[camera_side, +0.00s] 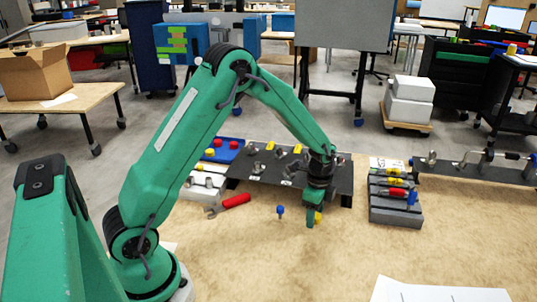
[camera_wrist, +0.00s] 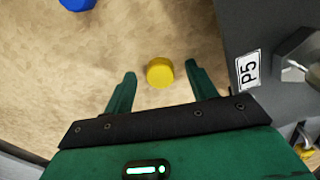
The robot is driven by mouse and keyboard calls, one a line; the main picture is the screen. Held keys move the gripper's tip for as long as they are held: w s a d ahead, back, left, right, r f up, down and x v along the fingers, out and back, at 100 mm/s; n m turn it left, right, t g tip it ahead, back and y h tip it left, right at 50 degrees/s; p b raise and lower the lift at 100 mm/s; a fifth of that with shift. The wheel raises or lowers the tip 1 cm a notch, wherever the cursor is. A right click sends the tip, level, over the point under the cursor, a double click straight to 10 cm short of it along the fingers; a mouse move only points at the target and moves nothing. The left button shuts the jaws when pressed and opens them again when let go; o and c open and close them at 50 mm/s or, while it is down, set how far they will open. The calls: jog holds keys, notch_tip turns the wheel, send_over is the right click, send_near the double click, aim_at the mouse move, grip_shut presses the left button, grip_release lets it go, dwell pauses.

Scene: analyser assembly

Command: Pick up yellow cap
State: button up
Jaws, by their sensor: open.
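The yellow cap (camera_wrist: 160,73) is round and rests on the tan table top. The gripper points down beside the dark raised plate and holds nothing. How high the fingertips are above the table I cannot tell.
A blue cap (camera_side: 280,211) stands left of the gripper; a blue part also shows in the wrist view (camera_wrist: 76,4). A dark plate (camera_wrist: 240,30) marked P5 (camera_wrist: 249,72) lies close on the right. A red-handled wrench (camera_side: 235,201) and a grey rack (camera_side: 395,212) are nearby.

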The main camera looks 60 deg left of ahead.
jog(key=c, duration=1)
jog(key=shift+c, duration=0.2)
jog(key=shift+r, duration=0.1)
jog(key=shift+r, duration=0.4)
notch_tip(320, 180, up, 3)
jog(key=shift+w+r, duration=0.1)
jog(key=s+d+r, duration=0.5)
jog(key=d+r, duration=0.1)
jog(key=d, duration=0.4)
jog(key=shift+s+d+r, duration=0.2)
jog(key=shift+s+r, duration=0.1)
jog(key=shift+r, duration=0.1)
